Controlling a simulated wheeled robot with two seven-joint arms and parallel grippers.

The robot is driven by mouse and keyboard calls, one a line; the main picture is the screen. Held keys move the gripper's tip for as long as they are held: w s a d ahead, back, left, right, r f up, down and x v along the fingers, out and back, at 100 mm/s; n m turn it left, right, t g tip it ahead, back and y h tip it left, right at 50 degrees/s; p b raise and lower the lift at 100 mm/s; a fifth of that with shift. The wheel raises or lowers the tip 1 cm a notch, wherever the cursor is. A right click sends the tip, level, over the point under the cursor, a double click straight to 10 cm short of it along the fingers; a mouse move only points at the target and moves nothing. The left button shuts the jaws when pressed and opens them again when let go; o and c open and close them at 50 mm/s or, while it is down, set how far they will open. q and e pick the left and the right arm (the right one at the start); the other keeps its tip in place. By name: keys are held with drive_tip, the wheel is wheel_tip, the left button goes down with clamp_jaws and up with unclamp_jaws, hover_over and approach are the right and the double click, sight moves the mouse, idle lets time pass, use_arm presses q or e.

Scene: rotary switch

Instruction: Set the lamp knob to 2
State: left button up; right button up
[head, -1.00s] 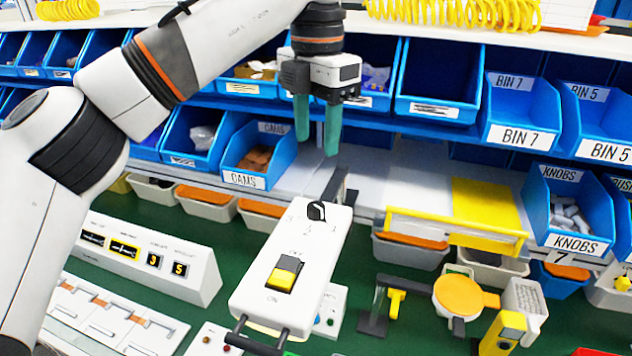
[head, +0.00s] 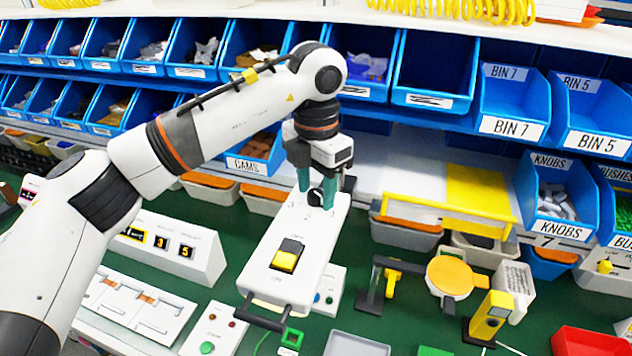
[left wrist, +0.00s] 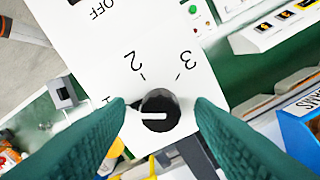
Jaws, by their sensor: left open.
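The white lamp panel (head: 270,255) stands tilted in the middle of the head view, with a black and yellow rocker switch (head: 287,256) and the black round lamp knob (head: 316,198) near its top end. In the left wrist view the knob (left wrist: 160,110) shows a white pointer line aimed left, away from the printed 2 and 3; a mark at left is partly hidden by a finger. My left gripper (head: 318,188) is open, its green fingers on either side of the knob. The wrist view shows gaps between the fingers and the knob. My right gripper is not in view.
Blue bins (head: 514,105) line the shelves behind. A display box (head: 170,245) with digits is at left. A yellow-handled rail (head: 445,217) and an orange disc fixture (head: 450,276) stand to the right. A red tray (head: 590,342) is at lower right.

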use_arm(q)
drive_tip(key=shift+c, duration=0.8)
drive_tip(key=c, duration=0.6)
drive_tip(key=shift+c, duration=1.2)
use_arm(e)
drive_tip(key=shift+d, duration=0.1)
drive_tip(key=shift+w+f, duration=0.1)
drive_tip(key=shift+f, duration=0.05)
